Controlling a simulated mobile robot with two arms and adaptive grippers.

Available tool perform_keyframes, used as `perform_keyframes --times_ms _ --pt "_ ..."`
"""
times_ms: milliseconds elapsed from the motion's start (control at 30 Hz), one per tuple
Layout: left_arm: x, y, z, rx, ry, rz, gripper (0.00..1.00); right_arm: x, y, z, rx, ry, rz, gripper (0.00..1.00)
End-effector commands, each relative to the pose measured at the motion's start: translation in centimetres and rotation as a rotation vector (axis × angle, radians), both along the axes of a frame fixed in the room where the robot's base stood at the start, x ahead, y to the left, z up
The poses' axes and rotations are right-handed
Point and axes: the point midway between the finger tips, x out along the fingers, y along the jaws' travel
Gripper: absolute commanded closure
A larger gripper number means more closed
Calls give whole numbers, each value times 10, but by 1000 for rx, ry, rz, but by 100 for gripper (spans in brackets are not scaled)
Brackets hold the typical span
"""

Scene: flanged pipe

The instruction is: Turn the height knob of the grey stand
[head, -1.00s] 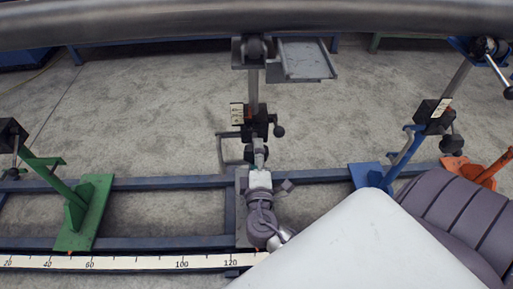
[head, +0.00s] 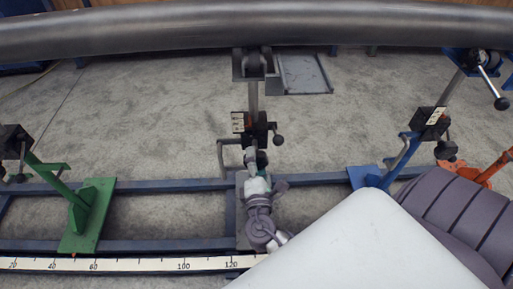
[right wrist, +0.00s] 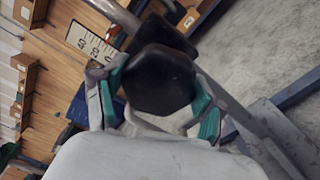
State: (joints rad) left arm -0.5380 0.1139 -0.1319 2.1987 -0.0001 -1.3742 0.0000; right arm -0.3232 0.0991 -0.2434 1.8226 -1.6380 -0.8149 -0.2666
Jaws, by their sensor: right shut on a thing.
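The grey stand (head: 253,98) stands in the middle of the head view, its roller head (head: 252,64) just under the big dark pipe (head: 200,32). A black block with a small white scale label (head: 238,122) sits partway up its post. My right gripper (head: 257,168) reaches up to the near side of the stand below that block. In the right wrist view a black faceted knob (right wrist: 160,80) sits between the teal-padded fingers, and the right gripper (right wrist: 160,98) is shut on it. The knob is mostly hidden in the head view. My left gripper is not in view.
A green stand (head: 88,212) is at left, a blue stand (head: 378,168) and an orange one (head: 487,172) at right. Blue rails (head: 160,184) and a ruler strip (head: 130,264) run across the floor. A black ball-ended lever (head: 278,139) sticks out right of the grey stand's block.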

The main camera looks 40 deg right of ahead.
Motion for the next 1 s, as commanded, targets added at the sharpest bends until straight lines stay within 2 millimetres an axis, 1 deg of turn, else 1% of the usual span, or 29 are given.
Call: perform_keyframes --times_ms 300,333,467,500,833,933,1000 --pt "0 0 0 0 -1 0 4 0 1 -1 1 3 3 64" --pt "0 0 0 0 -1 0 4 0 1 -1 1 3 3 28" --pt "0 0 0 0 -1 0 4 0 1 -1 1 2 2 6" --pt "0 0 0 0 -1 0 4 0 1 -1 1 2 2 4" --pt "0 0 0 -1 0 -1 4 -1 1 -1 1 1 1 4" --pt "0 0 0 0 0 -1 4 -8 5 -1 1 2 1 4" --pt "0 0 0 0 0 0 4 -17 11 -1 2 4 3 4"
